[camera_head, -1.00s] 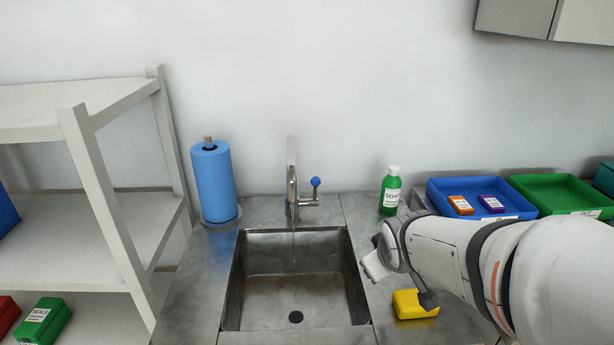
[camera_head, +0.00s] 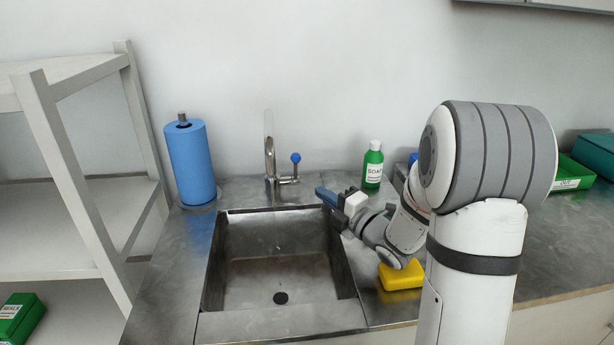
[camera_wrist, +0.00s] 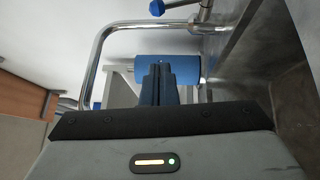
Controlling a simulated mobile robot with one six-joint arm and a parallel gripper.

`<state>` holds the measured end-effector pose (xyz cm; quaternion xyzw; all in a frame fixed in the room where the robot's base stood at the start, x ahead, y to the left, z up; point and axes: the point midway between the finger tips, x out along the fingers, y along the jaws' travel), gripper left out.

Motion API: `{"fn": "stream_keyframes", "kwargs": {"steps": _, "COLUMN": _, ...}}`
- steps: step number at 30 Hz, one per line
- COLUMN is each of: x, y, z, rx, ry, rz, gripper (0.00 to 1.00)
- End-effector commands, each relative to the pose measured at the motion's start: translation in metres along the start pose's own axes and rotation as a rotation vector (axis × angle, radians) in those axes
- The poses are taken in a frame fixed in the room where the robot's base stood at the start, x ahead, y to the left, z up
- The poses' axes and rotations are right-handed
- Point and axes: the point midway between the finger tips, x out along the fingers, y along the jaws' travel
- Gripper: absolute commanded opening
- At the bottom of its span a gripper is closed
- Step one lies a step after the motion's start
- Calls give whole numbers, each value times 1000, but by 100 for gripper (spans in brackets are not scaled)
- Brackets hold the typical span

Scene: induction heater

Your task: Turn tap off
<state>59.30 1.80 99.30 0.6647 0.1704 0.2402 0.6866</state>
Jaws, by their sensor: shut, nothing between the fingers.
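The chrome tap (camera_head: 270,165) stands at the back edge of the sink, with a blue-knobbed handle (camera_head: 295,158) sticking up on its right side. A faint thin stream shows below the spout. My gripper (camera_head: 322,192) is shut and empty, just right of and nearer than the tap, over the sink's back right corner and apart from the handle. In the wrist view the shut fingers (camera_wrist: 158,82) point toward the blue roll; the tap's bent pipe (camera_wrist: 97,55) and the blue knob (camera_wrist: 157,8) show above and to the left.
The steel sink (camera_head: 212,275) lies below. A blue paper roll (camera_head: 190,160) stands left of the tap. A green soap bottle (camera_head: 372,168) stands right of my gripper, and a yellow sponge-like block (camera_head: 402,276) lies under my arm. A white shelf (camera_head: 75,180) is at the left.

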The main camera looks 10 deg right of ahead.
Motion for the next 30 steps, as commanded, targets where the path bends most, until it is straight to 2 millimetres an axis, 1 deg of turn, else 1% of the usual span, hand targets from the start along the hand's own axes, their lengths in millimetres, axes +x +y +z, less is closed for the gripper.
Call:
{"fn": "stream_keyframes", "kwargs": {"steps": 5, "x": 21, "y": 2, "z": -1, "rx": -1, "ry": 5, "rz": 2, "gripper": 0}}
{"fn": "stream_keyframes", "kwargs": {"steps": 12, "x": 73, "y": 3, "z": -1, "rx": -1, "ry": 4, "rz": 3, "gripper": 0}}
{"fn": "stream_keyframes", "kwargs": {"steps": 15, "x": 93, "y": 2, "z": -1, "rx": 0, "ry": 4, "rz": 2, "gripper": 0}}
{"fn": "stream_keyframes", "kwargs": {"steps": 17, "x": 104, "y": 2, "z": 1, "rx": 0, "ry": 1, "rz": 1, "gripper": 0}}
{"fn": "stream_keyframes", "kwargs": {"steps": 18, "x": 108, "y": 3, "z": 8, "rx": 0, "ry": -1, "rz": 2, "gripper": 0}}
{"fn": "stream_keyframes", "kwargs": {"steps": 22, "x": 119, "y": 2, "z": 21, "rx": -1, "ry": -1, "rz": 2, "gripper": 0}}
{"fn": "stream_keyframes", "kwargs": {"steps": 26, "x": 125, "y": 1, "z": 27, "rx": 0, "ry": -1, "rz": 1, "gripper": 0}}
{"fn": "stream_keyframes", "kwargs": {"steps": 30, "x": 127, "y": 1, "z": 29, "rx": 0, "ry": -1, "rz": 1, "gripper": 0}}
